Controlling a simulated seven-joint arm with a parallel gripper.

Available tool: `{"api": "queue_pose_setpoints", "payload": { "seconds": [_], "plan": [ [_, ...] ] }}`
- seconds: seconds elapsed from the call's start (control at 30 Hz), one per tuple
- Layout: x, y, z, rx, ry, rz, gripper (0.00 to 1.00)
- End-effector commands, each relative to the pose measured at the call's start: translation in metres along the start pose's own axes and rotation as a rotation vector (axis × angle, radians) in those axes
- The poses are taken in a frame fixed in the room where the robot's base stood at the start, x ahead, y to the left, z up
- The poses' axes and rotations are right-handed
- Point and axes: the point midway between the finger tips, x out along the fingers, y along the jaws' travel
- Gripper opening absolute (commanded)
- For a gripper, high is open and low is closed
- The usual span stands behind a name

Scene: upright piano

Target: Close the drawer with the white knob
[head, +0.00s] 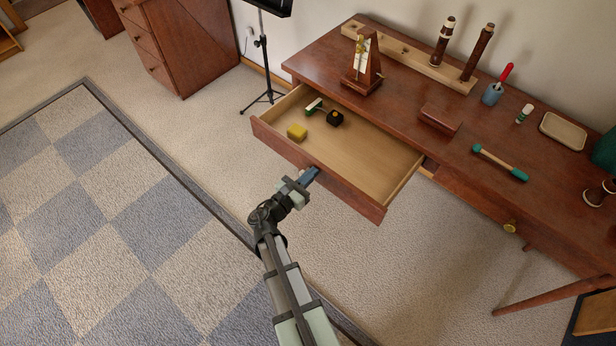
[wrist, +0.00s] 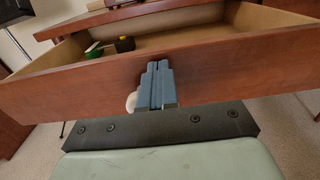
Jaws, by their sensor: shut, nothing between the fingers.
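The drawer (head: 345,185) in the reddish-brown desk stands pulled well out, with its pale wooden inside in view. Its front panel (wrist: 60,90) crosses the wrist view. A white knob (wrist: 131,102) shows on that panel, just left of my fingers and partly hidden by them. The head view hides the knob behind my gripper. My gripper (head: 309,177) is shut and empty, with its blue fingers at the middle of the drawer front. In the wrist view the fingertips (wrist: 157,68) reach the panel's upper edge; I cannot tell if they touch it.
The drawer holds a yellow block (head: 297,132), a black item (head: 335,119) and a green-and-white item (head: 314,105). A metronome (head: 364,65), a wooden box (head: 440,119) and a mallet-like tool (head: 500,162) are on the desk (head: 400,110). A brass knob (head: 510,226) marks the right side.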

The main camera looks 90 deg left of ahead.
Motion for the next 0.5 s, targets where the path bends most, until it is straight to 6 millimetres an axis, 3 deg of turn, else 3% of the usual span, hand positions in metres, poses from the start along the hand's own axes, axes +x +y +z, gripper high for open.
{"api": "queue_pose_setpoints", "payload": {
  "seconds": [0.27, 0.5],
  "plan": [
    [0.002, 0.000, 0.000, 0.000, 0.000, -0.001, 0.00],
    [0.028, 0.001, -0.001, 0.001, 0.000, -0.003, 0.00]
  ]
}}
